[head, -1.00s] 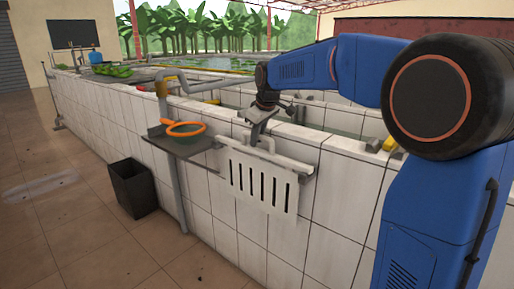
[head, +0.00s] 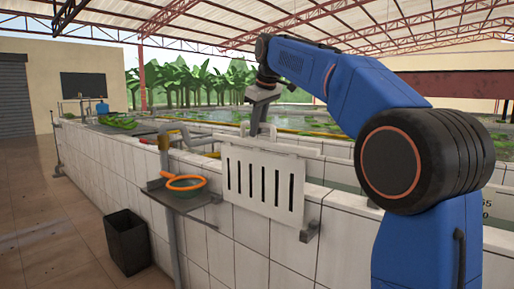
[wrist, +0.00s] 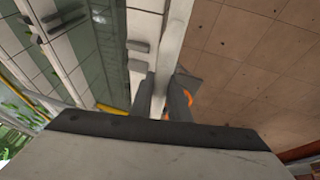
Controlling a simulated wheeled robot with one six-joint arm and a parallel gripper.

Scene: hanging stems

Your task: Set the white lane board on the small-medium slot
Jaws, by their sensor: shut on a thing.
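The white lane board (head: 262,187), a flat panel with several upright slits, hangs upright from my gripper (head: 260,128) in front of the tiled wall in the head view. My gripper is shut on the board's top part; the exact contact is small there. In the wrist view, the board (wrist: 176,40) shows nearly edge-on between the two dark fingers of my gripper (wrist: 162,100). A grey bracket (head: 310,230) on the wall is beside the board's lower right corner. I cannot tell which place is the small-medium slot; no readable label for it shows.
The tiled wall (head: 250,255) runs along the tanks, with water behind it. An orange ring (head: 185,182) lies on a grey shelf (head: 172,199) left of the board. A black bin (head: 127,241) stands on the floor. Grey blocks (wrist: 138,46) show on the wall top.

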